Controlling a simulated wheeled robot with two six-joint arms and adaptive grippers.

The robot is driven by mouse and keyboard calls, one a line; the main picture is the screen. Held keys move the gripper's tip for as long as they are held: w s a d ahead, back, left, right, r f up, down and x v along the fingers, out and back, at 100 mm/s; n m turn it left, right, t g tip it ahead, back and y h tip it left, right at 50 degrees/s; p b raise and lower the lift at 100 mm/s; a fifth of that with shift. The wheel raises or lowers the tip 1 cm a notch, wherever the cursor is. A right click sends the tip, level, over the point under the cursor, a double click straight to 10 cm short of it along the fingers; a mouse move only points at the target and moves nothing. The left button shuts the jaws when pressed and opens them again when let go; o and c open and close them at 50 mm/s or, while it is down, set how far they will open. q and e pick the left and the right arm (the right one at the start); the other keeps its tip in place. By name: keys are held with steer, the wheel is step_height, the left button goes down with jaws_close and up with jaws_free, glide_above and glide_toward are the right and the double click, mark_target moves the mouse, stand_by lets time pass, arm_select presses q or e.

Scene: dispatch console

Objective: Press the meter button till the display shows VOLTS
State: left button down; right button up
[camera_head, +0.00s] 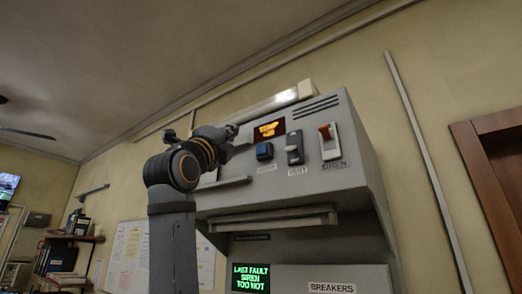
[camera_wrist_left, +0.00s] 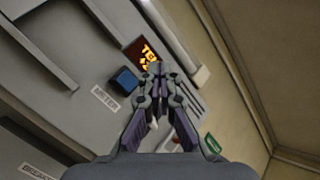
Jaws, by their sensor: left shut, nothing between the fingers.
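The meter display (camera_head: 269,131) is a small dark screen with orange text; its first line appears to read TEMP and the second line is too small to read surely. It also shows in the left wrist view (camera_wrist_left: 141,50), partly behind my fingertips. The blue meter button (camera_head: 264,151) sits just below the display; in the left wrist view the button (camera_wrist_left: 125,80) is left of my fingers, above a METER label. My left gripper (camera_head: 234,130) is shut and empty, left of the display in the head view. In the left wrist view its fingertips (camera_wrist_left: 155,69) appear apart from the button.
Right of the button are a VENT switch (camera_head: 294,148) and a SIREN switch (camera_head: 329,140) with a red top. Below is a ledge (camera_head: 270,222) and a green screen (camera_head: 251,278) reading LAST FAULT SIREN TOO HOT. A BREAKERS label (camera_head: 332,288) is lower right.

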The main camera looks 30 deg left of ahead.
mark_target(261, 150)
arm_select(q)
steer(key=w+p, duration=0.3)
steer(key=w, duration=0.6)
steer(key=shift+d+p, duration=0.3)
steer(key=shift+d, duration=0.05)
stand_by(1.0)
steer(key=shift+w+p, duration=0.35)
steer(key=shift+p, duration=0.05)
